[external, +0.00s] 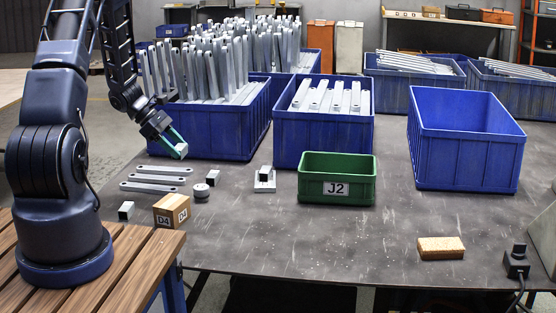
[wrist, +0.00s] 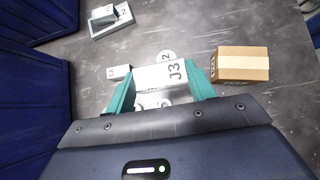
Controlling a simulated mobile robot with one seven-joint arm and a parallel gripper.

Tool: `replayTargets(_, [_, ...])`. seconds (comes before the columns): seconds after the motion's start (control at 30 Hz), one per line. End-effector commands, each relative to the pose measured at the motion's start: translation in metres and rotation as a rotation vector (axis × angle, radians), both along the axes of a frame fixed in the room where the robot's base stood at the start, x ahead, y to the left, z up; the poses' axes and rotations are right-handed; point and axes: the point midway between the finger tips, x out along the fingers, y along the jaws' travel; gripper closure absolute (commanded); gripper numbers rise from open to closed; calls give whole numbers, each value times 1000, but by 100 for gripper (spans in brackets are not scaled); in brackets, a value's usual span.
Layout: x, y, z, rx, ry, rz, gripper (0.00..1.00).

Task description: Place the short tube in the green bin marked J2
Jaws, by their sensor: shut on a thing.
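My gripper (external: 174,145) is shut on a pale, block-shaped piece marked J3 (wrist: 160,77), held above the table in front of the tall blue bin. The teal fingers (wrist: 160,94) sit at both ends of the piece in the wrist view. I cannot tell whether this piece is the short tube. The green bin marked J2 (external: 337,189) stands mid-table, to the right of my gripper and apart from it. Its visible inside looks empty. The green bin is not in the wrist view.
A cardboard box marked D4 (external: 171,212), a round grey piece (external: 201,191), flat bars (external: 156,178) and a plate with a small block on it (external: 265,185) lie left of the green bin. Blue bins (external: 322,140) stand behind.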

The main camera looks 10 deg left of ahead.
Motion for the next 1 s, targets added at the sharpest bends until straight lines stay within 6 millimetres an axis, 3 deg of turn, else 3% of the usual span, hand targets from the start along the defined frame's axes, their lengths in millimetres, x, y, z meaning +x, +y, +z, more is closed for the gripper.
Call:
replayTargets(0.1, [0,0,26,0,-3,0,73])
replayTargets(0.3, [0,0,55,0,-1,0,73])
replayTargets(0.67, [5,-7,72,0,1,-2,73])
replayTargets(0.83, [28,-44,71,-2,-1,-12,73])
replayTargets(1.0, [60,-108,71,-1,-1,-18,73])
